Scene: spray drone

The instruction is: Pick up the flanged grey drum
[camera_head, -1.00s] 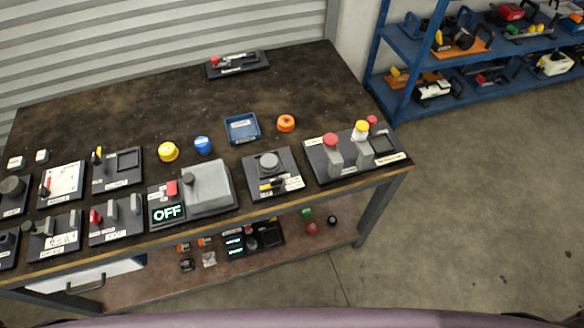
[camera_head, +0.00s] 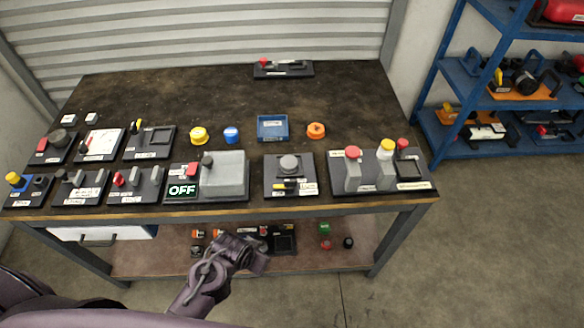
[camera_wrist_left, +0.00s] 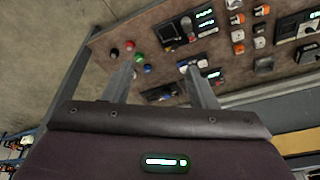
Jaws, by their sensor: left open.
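My left gripper (camera_head: 250,253) is in front of the table's lower shelf, below the tabletop edge. In the left wrist view its two fingers (camera_wrist_left: 158,74) are spread, with nothing between them. I cannot tell for certain which thing is the flanged grey drum. A round grey piece (camera_head: 289,164) stands on a dark panel on the tabletop. A small grey part (camera_wrist_left: 263,65) lies on the lower shelf among several small orange-and-grey parts, too small to tell its shape. My right gripper is not in view.
The lower shelf (camera_wrist_left: 165,38) holds dark modules and red, green and blue caps. Its top edge and the table legs border my left arm. A blue rack (camera_head: 450,70) stands right.

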